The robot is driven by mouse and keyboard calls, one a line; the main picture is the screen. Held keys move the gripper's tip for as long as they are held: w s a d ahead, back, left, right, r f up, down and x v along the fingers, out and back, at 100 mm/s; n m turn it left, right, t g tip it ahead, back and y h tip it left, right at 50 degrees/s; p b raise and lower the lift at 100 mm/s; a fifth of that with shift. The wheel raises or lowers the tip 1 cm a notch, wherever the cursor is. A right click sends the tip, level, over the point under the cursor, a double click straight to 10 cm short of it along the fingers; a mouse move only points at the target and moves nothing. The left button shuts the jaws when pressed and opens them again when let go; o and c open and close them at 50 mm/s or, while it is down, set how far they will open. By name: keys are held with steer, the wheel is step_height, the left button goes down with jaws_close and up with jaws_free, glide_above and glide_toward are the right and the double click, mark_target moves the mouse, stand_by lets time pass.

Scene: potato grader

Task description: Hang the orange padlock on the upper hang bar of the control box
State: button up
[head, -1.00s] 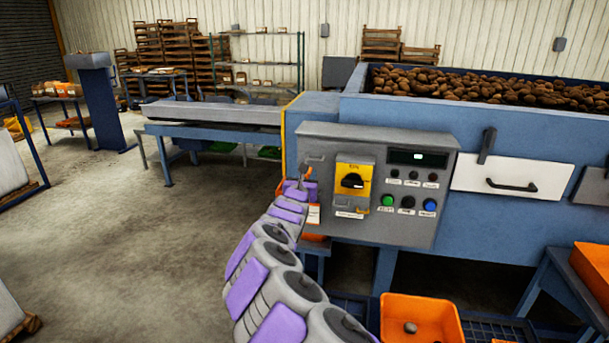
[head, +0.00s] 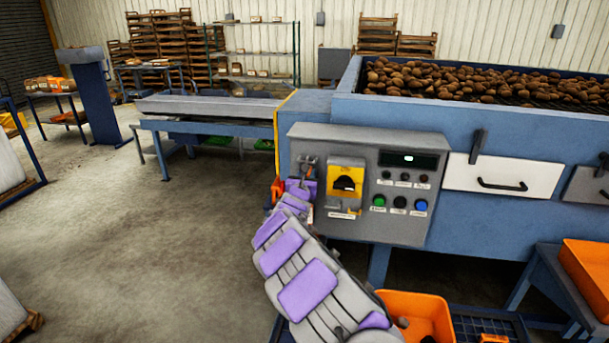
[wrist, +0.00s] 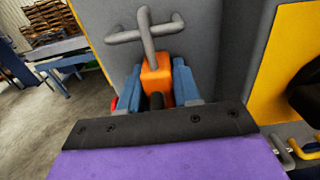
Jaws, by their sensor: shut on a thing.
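My gripper (wrist: 157,88) has its blue fingers shut on the orange padlock (wrist: 156,72) in the wrist view. The padlock's grey shackle (wrist: 146,22) points up and crosses the grey upper hang bar (wrist: 122,36) on the face of the control box (wrist: 205,45). I cannot tell whether the shackle is around the bar or only in front of it. In the head view my gripper (head: 304,180) is at the left part of the control box (head: 345,222), just below the bar (head: 308,160). The padlock is hard to make out there, partly hidden by my arm.
A yellow switch plate with a black knob (head: 344,183) sits right of my gripper, with green and blue buttons farther right. An orange bin (head: 440,305) stands below. The floor (head: 130,240) at left is clear.

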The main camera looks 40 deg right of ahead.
steer(key=shift+f, duration=0.1)
steer(key=shift+a, duration=0.4)
steer(key=o, duration=0.8)
steer(key=shift+o, duration=1.3)
steer(key=shift+d, duration=0.25)
steer(key=shift+s+a, duration=0.15)
steer(key=shift+a, duration=0.3)
steer(key=v, duration=1.6)
steer(key=shift+s+p, duration=0.25)
steer(key=shift+p, duration=0.15)
